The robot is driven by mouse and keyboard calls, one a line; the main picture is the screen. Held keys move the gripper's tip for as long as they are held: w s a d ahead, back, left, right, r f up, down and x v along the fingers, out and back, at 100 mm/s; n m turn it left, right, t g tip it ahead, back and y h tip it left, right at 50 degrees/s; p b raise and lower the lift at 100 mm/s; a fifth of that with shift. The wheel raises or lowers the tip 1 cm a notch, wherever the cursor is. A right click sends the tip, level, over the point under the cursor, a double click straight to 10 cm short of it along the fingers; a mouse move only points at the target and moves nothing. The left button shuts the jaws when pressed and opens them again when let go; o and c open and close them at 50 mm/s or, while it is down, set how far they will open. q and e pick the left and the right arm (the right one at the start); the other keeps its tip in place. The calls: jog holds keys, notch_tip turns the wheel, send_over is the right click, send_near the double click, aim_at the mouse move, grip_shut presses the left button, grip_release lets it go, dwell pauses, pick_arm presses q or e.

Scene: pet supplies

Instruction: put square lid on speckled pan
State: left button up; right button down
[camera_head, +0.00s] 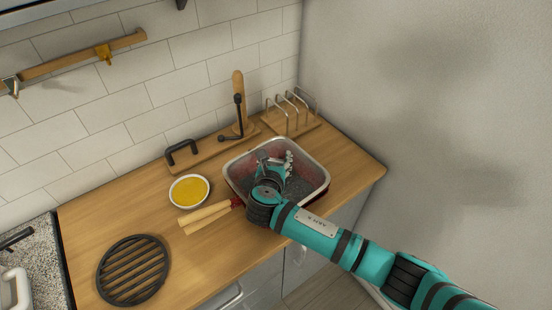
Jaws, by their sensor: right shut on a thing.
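The speckled pan (235,203) is dark red and square, with a pale wooden handle (206,214) pointing left on the wooden counter. The square lid (318,181), seemingly glass with a pale metal rim, lies over the pan and covers most of it. I cannot tell whether its rim is fully seated or slightly raised. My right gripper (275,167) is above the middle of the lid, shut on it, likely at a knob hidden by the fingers. My left gripper is out of view.
A bowl of yellow liquid (189,190) stands left of the pan. A black round grate (133,270) lies at the front left. A wooden board (205,151) and a wire rack (290,115) stand along the tiled wall. A grey wall bounds the right.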

jog(key=shift+f, duration=0.1)
dwell(0.9)
jog(key=c, duration=0.7)
grip_release()
jog(key=shift+o, duration=0.8)
jog(key=shift+s+f, duration=0.1)
jog(key=shift+f, duration=0.1)
jog(key=v, duration=1.2)
